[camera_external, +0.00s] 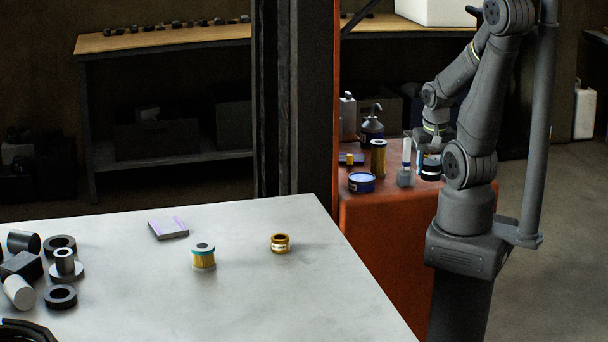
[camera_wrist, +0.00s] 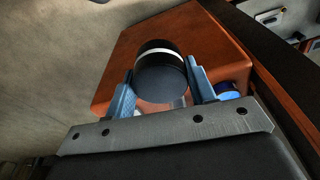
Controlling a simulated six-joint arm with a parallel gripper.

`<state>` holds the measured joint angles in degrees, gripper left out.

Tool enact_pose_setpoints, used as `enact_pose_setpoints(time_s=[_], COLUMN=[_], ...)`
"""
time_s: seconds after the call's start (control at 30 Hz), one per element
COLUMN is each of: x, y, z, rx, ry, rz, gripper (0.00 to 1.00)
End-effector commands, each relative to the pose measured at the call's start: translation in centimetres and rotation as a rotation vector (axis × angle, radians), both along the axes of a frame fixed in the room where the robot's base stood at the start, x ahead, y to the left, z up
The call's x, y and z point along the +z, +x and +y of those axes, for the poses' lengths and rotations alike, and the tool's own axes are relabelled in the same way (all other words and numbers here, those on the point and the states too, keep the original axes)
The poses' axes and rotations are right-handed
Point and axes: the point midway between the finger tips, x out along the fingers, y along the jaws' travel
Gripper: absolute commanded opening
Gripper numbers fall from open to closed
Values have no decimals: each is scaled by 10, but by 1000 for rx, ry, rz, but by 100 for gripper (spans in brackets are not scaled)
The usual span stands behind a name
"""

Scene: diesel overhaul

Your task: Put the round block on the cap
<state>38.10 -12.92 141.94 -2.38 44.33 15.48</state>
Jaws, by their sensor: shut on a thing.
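A dark round block (camera_external: 431,170) with a pale band is at the right part of the orange cart's top. In the wrist view this round block (camera_wrist: 160,75) lies between the two blue fingers of my gripper (camera_wrist: 161,91). My gripper (camera_external: 430,158) points down over the cart and is shut on the block. I cannot tell whether the block touches the cart top. No part is clearly recognisable as the cap. A low, round blue tin with a light top (camera_external: 361,182) stands at the cart's front left; its blue side shows beside my finger in the wrist view (camera_wrist: 228,91).
The orange cart (camera_external: 375,225) also carries a brown cylinder (camera_external: 378,157), a grey bottle (camera_external: 405,176) and a dark pump bottle (camera_external: 371,128) near the block. A pale table (camera_external: 300,295) holds a yellow filter (camera_external: 203,257), a brass ring (camera_external: 280,243) and several dark parts.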

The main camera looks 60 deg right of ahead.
Motion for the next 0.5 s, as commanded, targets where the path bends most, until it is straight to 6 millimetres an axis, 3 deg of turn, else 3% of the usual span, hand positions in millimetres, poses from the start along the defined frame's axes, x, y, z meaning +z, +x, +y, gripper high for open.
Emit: enact_pose_setpoints(time_s=[0.5], x=[27], y=[-56], z=[-39], rx=[-264], ry=[-4], rz=[-4], gripper=[0])
